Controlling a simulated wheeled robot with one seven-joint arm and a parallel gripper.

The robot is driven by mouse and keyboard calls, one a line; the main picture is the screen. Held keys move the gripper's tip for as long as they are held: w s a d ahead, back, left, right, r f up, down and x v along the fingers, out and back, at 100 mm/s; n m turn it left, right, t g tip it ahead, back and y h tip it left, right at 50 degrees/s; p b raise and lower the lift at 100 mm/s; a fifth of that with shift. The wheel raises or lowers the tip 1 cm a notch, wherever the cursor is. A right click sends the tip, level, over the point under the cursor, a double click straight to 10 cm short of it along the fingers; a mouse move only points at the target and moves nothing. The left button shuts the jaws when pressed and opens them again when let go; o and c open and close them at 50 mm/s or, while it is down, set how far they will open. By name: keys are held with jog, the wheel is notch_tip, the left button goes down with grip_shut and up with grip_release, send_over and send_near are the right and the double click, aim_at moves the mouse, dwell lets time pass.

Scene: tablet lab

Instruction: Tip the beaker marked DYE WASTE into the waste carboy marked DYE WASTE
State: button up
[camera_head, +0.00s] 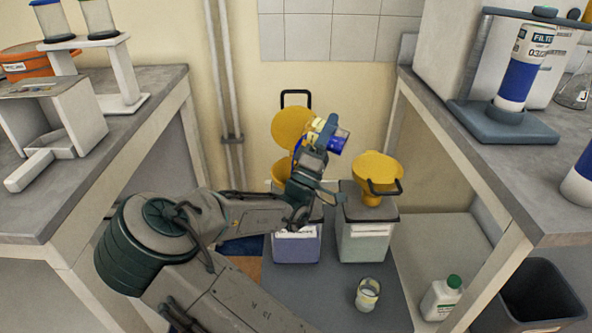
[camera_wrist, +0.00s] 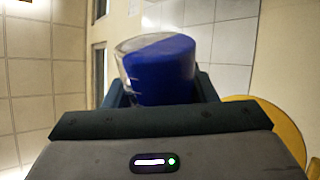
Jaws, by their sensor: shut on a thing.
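My gripper (camera_head: 322,138) is shut on a glass beaker (camera_head: 338,140) holding blue liquid, above the left carboy. The beaker is tipped well over; in the wrist view it (camera_wrist: 158,70) shows between the fingers, with blue liquid slanting across it and clear glass at upper left. Its marking cannot be read. The left carboy (camera_head: 297,246) has a bluish body, a white label too small to read, and a yellow funnel with its round lid (camera_head: 291,128) raised. My gripper and arm partly hide this funnel. I cannot tell whether liquid is leaving the beaker.
A second carboy (camera_head: 365,243), greenish with a yellow funnel (camera_head: 377,168), stands close on the right. A small glass beaker (camera_head: 367,294) stands on the floor in front. A white bottle with green cap (camera_head: 441,297) and a dark bin (camera_head: 535,298) are at right. Benches flank the gap.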

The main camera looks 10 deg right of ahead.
jog(key=shift+w+a+f+n+t+y, duration=0.1)
jog(key=shift+n+t+y, duration=0.3)
jog(key=shift+n+t, duration=0.25)
jog(key=shift+r+n+t+y+p, duration=0.25)
jog(key=shift+n+t+y+p, duration=0.35)
jog(key=shift+n, duration=0.5)
jog(key=shift+r+n+t+y+p, duration=0.2)
jog(key=shift+n+t+y+p, duration=0.4)
jog(key=shift+n, duration=0.45)
jog(key=shift+w+a+f+n+t+y+p, duration=0.1)
jog(key=shift+f+n+t+y+p, duration=0.1)
jog(key=shift+n+t+y, duration=0.65)
jog(key=shift+a+f+n+t+y+p, duration=0.1)
jog(key=shift+f+n+t+y+p, duration=0.15)
jog(key=shift+n+y, duration=0.95)
